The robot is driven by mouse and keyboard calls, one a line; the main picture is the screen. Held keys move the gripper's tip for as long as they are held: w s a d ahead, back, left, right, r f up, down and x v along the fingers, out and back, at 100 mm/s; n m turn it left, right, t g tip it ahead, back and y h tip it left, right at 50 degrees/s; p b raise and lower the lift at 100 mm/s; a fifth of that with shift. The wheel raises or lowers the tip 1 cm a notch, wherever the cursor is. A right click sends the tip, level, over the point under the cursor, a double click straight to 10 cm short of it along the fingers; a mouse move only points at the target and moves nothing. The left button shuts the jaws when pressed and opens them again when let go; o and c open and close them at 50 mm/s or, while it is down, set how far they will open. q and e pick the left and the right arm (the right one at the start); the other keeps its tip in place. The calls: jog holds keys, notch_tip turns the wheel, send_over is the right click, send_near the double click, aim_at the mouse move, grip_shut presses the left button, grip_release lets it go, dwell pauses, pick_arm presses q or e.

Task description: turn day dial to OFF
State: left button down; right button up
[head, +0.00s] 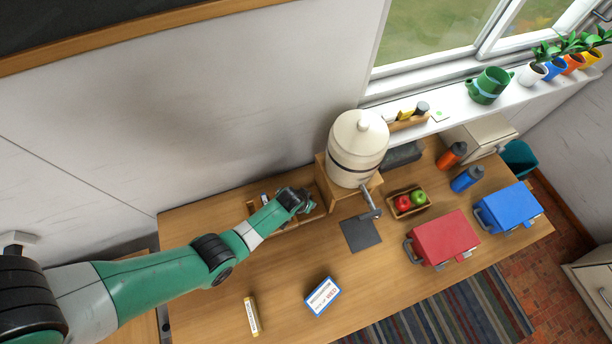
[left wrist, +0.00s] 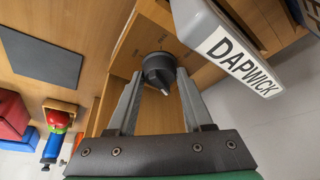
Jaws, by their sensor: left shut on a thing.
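The day dial (left wrist: 168,70) is a dark grey round knob with a pale pointed tip, set on a wooden face (left wrist: 150,30) in the left wrist view. My left gripper (left wrist: 160,76) has one finger on each side of the knob and is shut on it. The markings around the dial are too small to read, so I cannot tell its setting. In the head view my left gripper (head: 303,200) is beside the wooden stand (head: 330,190) of the cream dispenser (head: 357,148), and the dial is hidden there. My right gripper is not in view.
A wooden tray (head: 290,228) lies under the left gripper. A dark mat (head: 361,235), fruit tray (head: 393,213), red box (head: 446,237) and blue box (head: 508,208) are to the right.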

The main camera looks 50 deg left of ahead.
pick_arm(q)
jog(key=n+y, duration=0.1)
jog(key=n, duration=0.1)
jog(key=shift+d+n, duration=0.15)
jog(key=shift+n, duration=0.15)
jog(key=shift+n+g+y, duration=0.5)
jog(key=shift+n+g, duration=0.1)
jog(key=shift+n, duration=0.8)
jog(key=shift+c, duration=1.5)
grip_release()
jog(key=shift+w, duration=0.1)
